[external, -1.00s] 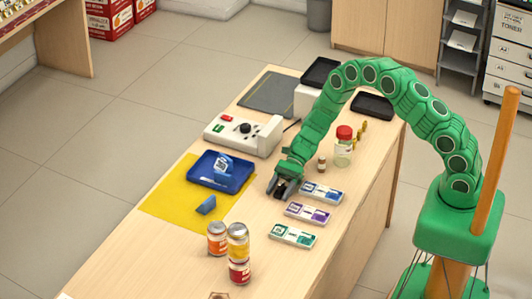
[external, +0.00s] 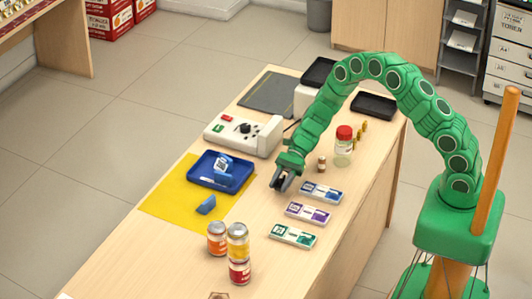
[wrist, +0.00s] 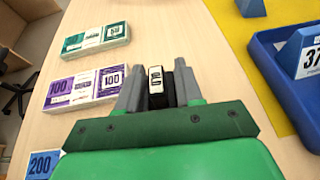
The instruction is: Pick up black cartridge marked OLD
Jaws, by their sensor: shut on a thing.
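My gripper (wrist: 158,92) is shut on the black cartridge (wrist: 156,74). It shows between the two grey fingers in the wrist view, dark with a white label turned sideways; the print is too small to read surely. In the external view my gripper (external: 281,183) points down over the counter, just left of the blue-marked pack. The cartridge is mostly hidden by the fingers there, and I cannot tell how far it is off the counter.
Blue (external: 321,193), purple (external: 308,213) and green (external: 292,236) banded packs lie right of and in front of my gripper. A blue tray (external: 240,184) sits left on a yellow mat (external: 163,208). A red-capped jar (external: 343,150) and small bottle (external: 322,165) stand behind right. Cans (external: 238,270) stand at the front.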

